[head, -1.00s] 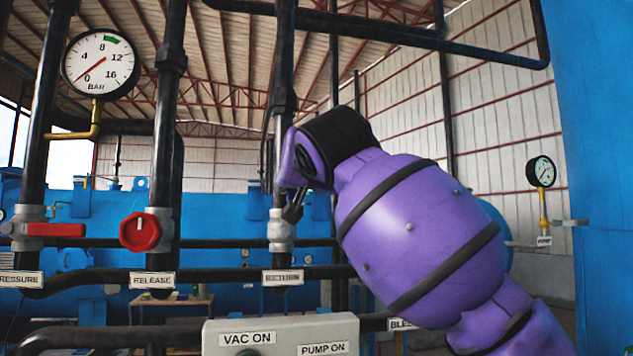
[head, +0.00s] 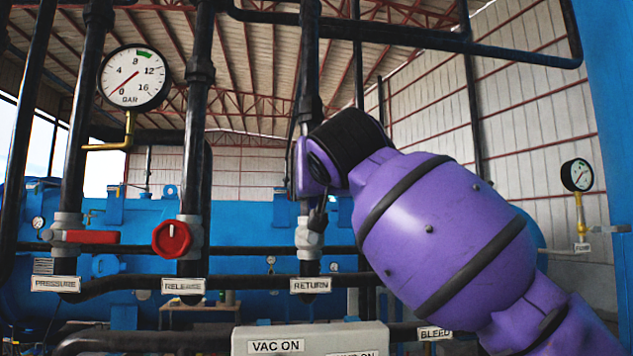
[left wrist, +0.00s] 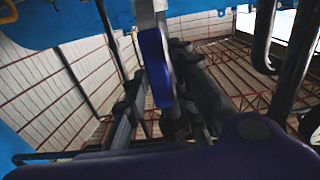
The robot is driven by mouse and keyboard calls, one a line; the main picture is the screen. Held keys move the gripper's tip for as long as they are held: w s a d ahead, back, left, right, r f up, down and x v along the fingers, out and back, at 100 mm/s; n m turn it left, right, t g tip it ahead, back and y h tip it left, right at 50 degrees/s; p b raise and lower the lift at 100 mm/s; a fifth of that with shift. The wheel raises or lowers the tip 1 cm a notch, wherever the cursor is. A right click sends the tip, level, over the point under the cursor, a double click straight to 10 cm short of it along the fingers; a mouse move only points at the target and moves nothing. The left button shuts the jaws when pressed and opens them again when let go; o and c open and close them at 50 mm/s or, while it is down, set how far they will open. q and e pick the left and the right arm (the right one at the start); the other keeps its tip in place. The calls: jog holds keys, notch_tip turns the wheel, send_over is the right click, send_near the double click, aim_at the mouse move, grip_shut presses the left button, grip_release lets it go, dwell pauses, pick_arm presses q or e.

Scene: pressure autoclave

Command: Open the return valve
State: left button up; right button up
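The return valve's grey body (head: 308,236) sits on a dark vertical pipe above the RETURN label (head: 310,285). My left gripper (head: 318,212) is just above that body, at the end of the purple arm, which enters from the lower right. The gripper hides the valve's handle in the head view. In the left wrist view, which is upside down, a blue lever (left wrist: 156,68) extends from the grey valve body (left wrist: 146,12). My gripper's dark fingers (left wrist: 160,105) are apart, one on each side of the lever. Contact cannot be told. My right gripper is not in view.
To the left are the release valve's red knob (head: 171,239) and the pressure valve's red lever (head: 88,237). A pressure gauge (head: 134,77) hangs above them. A control box (head: 310,338) stands below, in front of the pipes. My arm covers the area above the BLEED label (head: 435,333).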

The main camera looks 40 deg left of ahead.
pick_arm(q)
jog(key=shift+o, duration=0.9)
jog(key=v, duration=0.7)
jog(key=shift+s, duration=0.2)
jog(key=shift+d, duration=0.2)
